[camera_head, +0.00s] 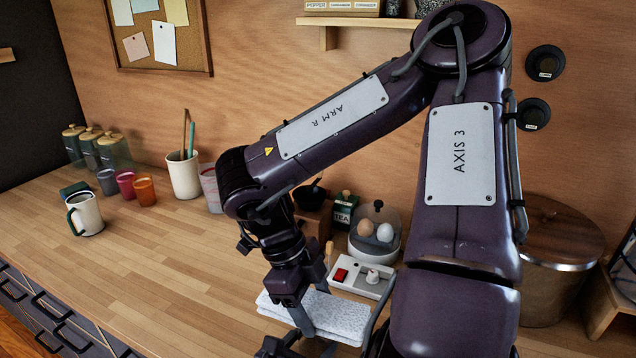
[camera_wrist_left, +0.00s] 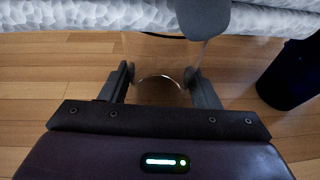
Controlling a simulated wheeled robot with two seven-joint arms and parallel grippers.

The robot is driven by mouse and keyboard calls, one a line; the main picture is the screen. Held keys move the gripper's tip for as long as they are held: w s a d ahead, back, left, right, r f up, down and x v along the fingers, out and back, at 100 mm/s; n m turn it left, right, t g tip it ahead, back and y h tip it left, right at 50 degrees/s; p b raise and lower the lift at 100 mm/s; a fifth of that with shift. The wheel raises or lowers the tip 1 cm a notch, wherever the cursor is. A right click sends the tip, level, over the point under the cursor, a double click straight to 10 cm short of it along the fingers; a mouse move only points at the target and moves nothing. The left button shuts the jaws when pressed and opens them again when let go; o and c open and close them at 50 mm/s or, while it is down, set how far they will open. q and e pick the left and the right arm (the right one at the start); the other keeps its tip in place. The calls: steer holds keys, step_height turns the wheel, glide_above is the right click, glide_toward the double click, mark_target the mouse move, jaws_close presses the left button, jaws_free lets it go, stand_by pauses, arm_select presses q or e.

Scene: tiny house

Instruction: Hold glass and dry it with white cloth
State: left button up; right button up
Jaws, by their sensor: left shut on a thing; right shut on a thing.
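The white cloth (camera_head: 342,316) is a pale, folded, textured bundle low in the head view, just above the counter's front. My right gripper (camera_head: 303,318) reaches down from above and is shut on it. In the left wrist view, the cloth (camera_wrist_left: 80,17) spans the top of the picture. There my left gripper (camera_wrist_left: 158,82) is shut on a clear glass (camera_wrist_left: 160,55), with one finger on each side. The glass's top end is at or under the cloth; I cannot tell whether they touch. In the head view, my left gripper sits at the bottom edge, mostly cut off, and the glass is not clearly visible.
Behind the cloth are a white switch box (camera_head: 362,278) with a red button and an egg cooker (camera_head: 375,238). A white mug (camera_head: 86,214), coloured cups (camera_head: 145,190) and a utensil pot (camera_head: 184,177) stand farther left. The counter (camera_head: 165,270) is clear at centre left.

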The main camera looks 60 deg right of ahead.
steer(key=shift+w+d, duration=0.2)
steer(key=shift+d, duration=1.45)
steer(key=shift+a, duration=3.35)
step_height(320, 180, up, 8)
steer(key=shift+s, duration=0.45)
arm_select(q)
steer(key=o, duration=0.8)
steer(key=shift+o, duration=0.2)
